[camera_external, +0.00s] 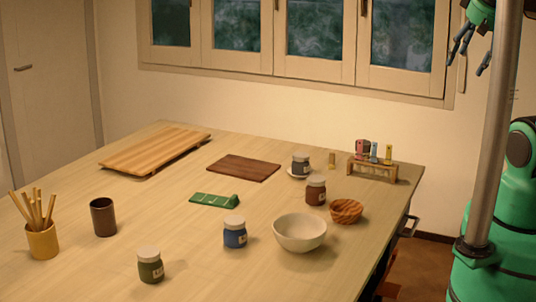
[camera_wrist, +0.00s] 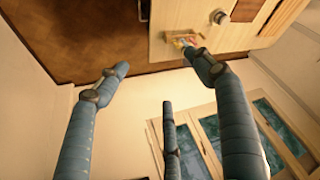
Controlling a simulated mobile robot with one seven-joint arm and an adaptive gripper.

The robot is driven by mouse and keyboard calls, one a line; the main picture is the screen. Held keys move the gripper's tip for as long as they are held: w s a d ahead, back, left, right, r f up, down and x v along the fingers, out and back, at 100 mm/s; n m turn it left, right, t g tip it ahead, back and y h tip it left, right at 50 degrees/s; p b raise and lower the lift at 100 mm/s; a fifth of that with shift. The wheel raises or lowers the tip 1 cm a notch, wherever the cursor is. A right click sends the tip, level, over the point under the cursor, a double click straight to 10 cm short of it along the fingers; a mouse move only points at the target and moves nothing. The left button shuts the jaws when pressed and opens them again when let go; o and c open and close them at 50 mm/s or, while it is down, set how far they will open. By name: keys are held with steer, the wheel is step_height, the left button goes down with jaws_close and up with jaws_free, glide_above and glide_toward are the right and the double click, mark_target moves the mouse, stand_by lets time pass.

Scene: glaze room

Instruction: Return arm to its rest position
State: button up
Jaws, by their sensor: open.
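My gripper (camera_external: 466,64) is raised at the upper right in the external view, beside the window and well above the table (camera_external: 330,270). Its blue fingers are spread open and empty. In the wrist view the gripper (camera_wrist: 160,76) shows three parted fingers with nothing between them. My arm is partly hidden behind a grey pole and cut off by the right edge of the external view.
The table holds a wooden rack (camera_external: 372,172) with small vials, a white bowl (camera_external: 300,232), a wicker basket (camera_external: 346,210), several lidded jars, boards and a yellow cup (camera_external: 42,241) of sticks. The window (camera_external: 300,40) is behind. Air around my gripper looks clear.

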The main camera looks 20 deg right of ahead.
step_height(320, 180, down, 11)
steer(key=b, duration=1)
steer(key=shift+f, duration=0.15)
